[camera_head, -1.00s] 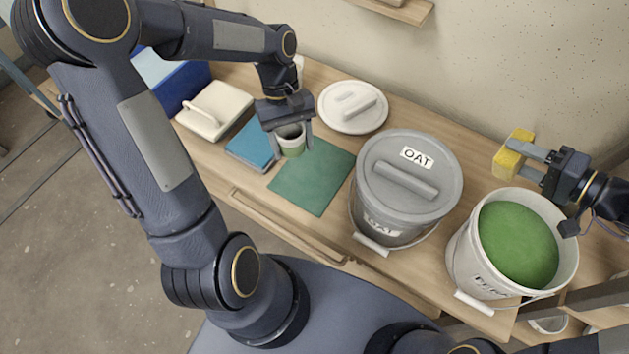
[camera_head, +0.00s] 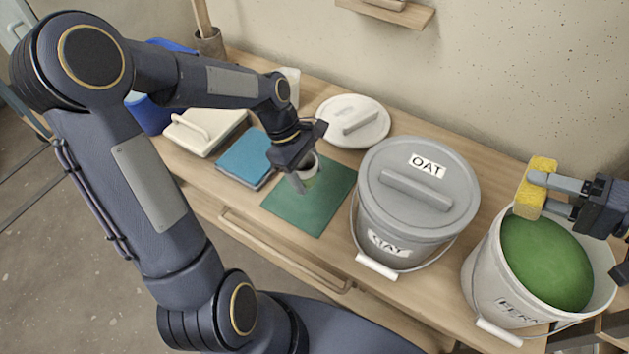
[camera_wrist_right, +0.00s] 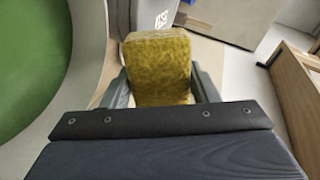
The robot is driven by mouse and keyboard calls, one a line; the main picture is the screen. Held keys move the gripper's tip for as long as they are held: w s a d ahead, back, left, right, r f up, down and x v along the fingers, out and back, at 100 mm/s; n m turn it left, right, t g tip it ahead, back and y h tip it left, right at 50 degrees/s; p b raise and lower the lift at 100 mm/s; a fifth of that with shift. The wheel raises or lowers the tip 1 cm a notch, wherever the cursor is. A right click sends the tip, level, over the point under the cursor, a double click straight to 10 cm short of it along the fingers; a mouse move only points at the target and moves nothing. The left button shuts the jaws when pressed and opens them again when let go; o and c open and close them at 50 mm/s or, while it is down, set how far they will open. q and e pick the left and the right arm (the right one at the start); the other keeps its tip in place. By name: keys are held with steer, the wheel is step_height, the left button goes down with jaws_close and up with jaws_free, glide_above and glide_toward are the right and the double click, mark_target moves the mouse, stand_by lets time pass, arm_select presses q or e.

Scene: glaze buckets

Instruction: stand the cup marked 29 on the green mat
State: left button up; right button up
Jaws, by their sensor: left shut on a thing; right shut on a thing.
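My left gripper (camera_head: 307,168) is shut on a small pale cup (camera_head: 311,163) with a greenish band. Its number cannot be read, and the gripper hides much of it. The cup is over the upper part of the green mat (camera_head: 318,212); I cannot tell whether its base touches the mat. My right gripper (camera_head: 545,190) is shut on a yellow sponge (camera_head: 533,192), held beside and above the rim of the bucket of green glaze. The sponge also shows between the fingers in the right wrist view (camera_wrist_right: 158,70).
A lidded grey bucket marked OAT (camera_head: 395,222) stands right of the mat. The open bucket of green glaze (camera_head: 490,292) is further right. A blue pad (camera_head: 243,157), a cream lidded box (camera_head: 205,128) and a round pale lid (camera_head: 352,121) lie around the mat.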

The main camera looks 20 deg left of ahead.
arm_select(q)
steer(key=w+f, duration=0.3)
steer(key=f, duration=0.1)
steer(key=shift+w+d+f, duration=0.1)
steer(key=shift+w+d, duration=0.05)
steer(key=shift+d, duration=0.1)
arm_select(e)
steer(key=shift+f, duration=0.35)
arm_select(q)
steer(key=shift+f+b, duration=0.4)
steer(key=shift+f, duration=1.05)
arm_select(e)
steer(key=shift+f, duration=0.25)
arm_select(q)
steer(key=shift+f, duration=0.2)
arm_select(e)
steer(key=shift+f, duration=0.15)
arm_select(q)
steer(key=o, duration=1.1)
steer(key=shift+r, duration=0.1)
